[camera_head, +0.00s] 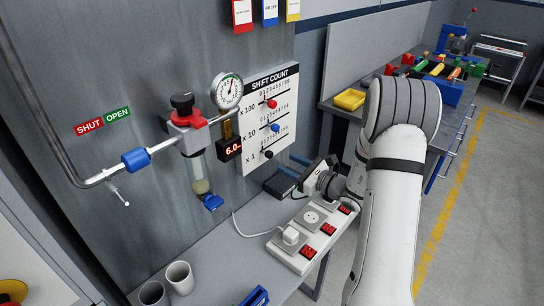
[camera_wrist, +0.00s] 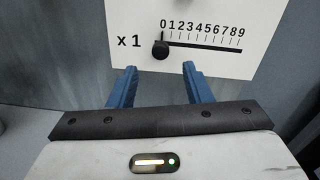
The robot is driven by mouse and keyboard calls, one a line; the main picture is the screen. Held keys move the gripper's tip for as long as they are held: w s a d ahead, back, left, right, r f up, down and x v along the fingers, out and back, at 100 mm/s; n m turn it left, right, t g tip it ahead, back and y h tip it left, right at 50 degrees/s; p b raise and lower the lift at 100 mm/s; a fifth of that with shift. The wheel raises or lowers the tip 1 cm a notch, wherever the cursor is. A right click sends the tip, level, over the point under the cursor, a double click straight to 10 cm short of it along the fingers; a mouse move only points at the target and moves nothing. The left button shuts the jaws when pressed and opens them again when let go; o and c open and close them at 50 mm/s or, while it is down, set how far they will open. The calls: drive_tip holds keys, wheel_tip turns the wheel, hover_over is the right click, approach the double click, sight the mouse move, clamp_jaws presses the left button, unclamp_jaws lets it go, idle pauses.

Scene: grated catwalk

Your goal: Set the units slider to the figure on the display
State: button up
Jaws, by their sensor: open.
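The SHIFT COUNT board (camera_head: 285,84) on the wall has three slider rows. The units slider is the black knob (camera_head: 268,154) in the bottom x 1 row. In the wrist view, this black knob (camera_wrist: 161,50) sits at the 0 end of its slot. The red knob (camera_head: 272,104) is in the x 100 row and the blue knob (camera_head: 275,127) in the x 10 row. A small display (camera_head: 230,149) shows red digits that look like 6.0. My gripper (camera_wrist: 161,68) is open and empty, its blue fingers pointing toward the board, the knob ahead of the gap between them.
A pressure gauge (camera_head: 227,92) and pipe with a red valve (camera_head: 187,120) stand left of the board. Below are a power strip (camera_head: 309,234) with a white plug, a dark box (camera_head: 281,184) and two cups (camera_head: 180,277). A workbench with a yellow tray (camera_head: 349,99) is behind.

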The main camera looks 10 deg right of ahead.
sight(272, 155)
drive_tip(key=p+x, duration=0.1)
drive_tip(key=x, duration=0.6)
drive_tip(key=shift+w+a, duration=0.2)
drive_tip(key=shift+w, duration=0.05)
drive_tip(key=shift+c, duration=0.3)
clamp_jaws()
drive_tip(key=shift+d, duration=0.1)
